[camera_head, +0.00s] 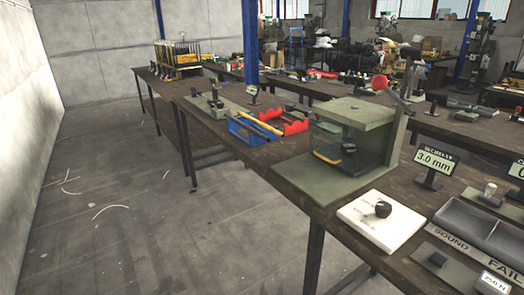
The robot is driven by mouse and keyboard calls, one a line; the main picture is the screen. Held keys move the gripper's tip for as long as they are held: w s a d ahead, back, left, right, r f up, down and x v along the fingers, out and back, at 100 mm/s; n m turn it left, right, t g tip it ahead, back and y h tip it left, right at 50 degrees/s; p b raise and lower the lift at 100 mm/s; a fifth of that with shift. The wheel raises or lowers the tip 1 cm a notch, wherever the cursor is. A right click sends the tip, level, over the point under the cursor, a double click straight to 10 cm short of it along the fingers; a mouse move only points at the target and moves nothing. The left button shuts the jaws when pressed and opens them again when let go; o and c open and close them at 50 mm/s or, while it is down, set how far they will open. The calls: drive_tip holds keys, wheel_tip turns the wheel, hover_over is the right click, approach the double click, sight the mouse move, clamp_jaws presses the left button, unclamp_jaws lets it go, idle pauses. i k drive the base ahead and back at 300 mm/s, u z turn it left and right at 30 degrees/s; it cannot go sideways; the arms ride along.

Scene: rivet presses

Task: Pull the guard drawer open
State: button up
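A grey-green press (357,112) stands on the long brown bench, right of the picture's middle. A clear, dark-tinted guard (325,135) closes its front left side beneath the top plate. A black round knob (349,148) shows at the guard's lower middle. A dark piece with a yellow edge (328,157) lies low inside or just behind the guard; I cannot tell which. The guard looks shut, though its edges are hard to make out. A lever with a red ball (380,83) rises behind the press. My gripper is out of this view.
A white block with a black knob (382,220), a "3.0 mm" sign (433,165) and a grey tray marked SOUND and FAIL (478,225) stand right of the press. Blue (252,128) and red (290,122) racks stand left. The floor (120,215) at left is open.

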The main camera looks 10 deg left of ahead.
sight(332, 154)
drive_tip(key=u, duration=0.3)
drive_tip(key=i, duration=1.85)
drive_tip(key=z, duration=0.8)
